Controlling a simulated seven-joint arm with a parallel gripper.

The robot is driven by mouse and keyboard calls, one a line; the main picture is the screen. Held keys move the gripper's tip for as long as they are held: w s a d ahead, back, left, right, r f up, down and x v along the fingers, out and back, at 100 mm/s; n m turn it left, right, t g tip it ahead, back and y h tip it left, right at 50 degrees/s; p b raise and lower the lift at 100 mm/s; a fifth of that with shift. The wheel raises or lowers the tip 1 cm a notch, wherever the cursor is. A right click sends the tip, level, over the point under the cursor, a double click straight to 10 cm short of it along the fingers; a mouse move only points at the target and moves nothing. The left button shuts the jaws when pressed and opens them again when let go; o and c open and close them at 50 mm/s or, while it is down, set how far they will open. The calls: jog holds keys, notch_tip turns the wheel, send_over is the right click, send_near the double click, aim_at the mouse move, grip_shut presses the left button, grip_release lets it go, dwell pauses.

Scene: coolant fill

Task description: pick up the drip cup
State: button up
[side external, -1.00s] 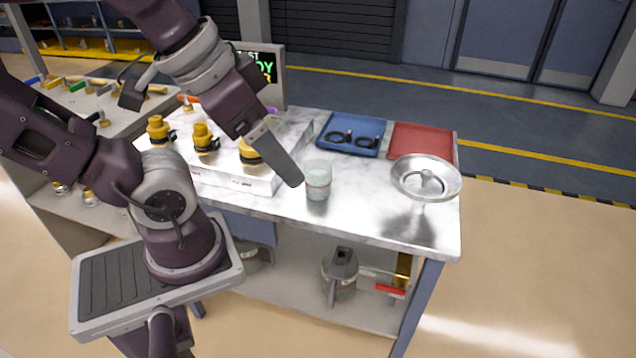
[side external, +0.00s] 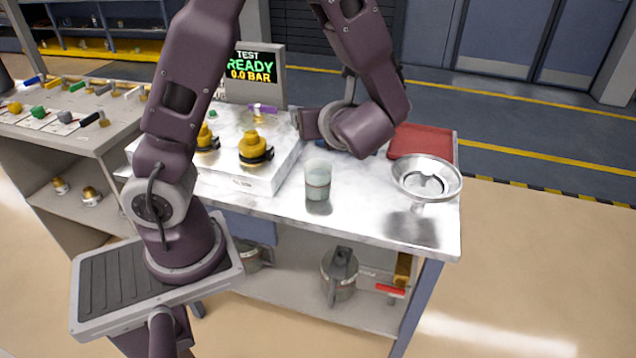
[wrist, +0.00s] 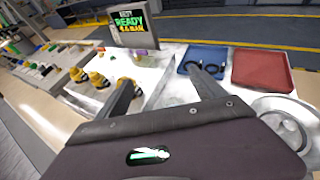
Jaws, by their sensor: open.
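I cannot make out the cup in the wrist view; my gripper body covers much of the near bench.
A white block with yellow-capped fittings (side external: 254,148) stands left of the cup. A metal funnel dish (side external: 427,180) stands to its right. A red tray (side external: 424,142) and a blue tray (wrist: 190,66) with black rings lie behind. A test display (side external: 252,68) stands at the back.

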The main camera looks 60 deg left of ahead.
aim_at(318, 183)
notch_tip(318, 183, down, 20)
jog(key=shift+a+r, duration=0.15)
jog(key=x, duration=0.6)
jog(key=shift+w+a+f, duration=0.2)
jog(key=shift+w+f, duration=0.05)
jog(key=shift+w, duration=0.2)
jog(key=c, duration=1.7)
jog(key=shift+o, duration=0.2)
jog(key=shift+r, duration=0.1)
notch_tip(318, 183, up, 10)
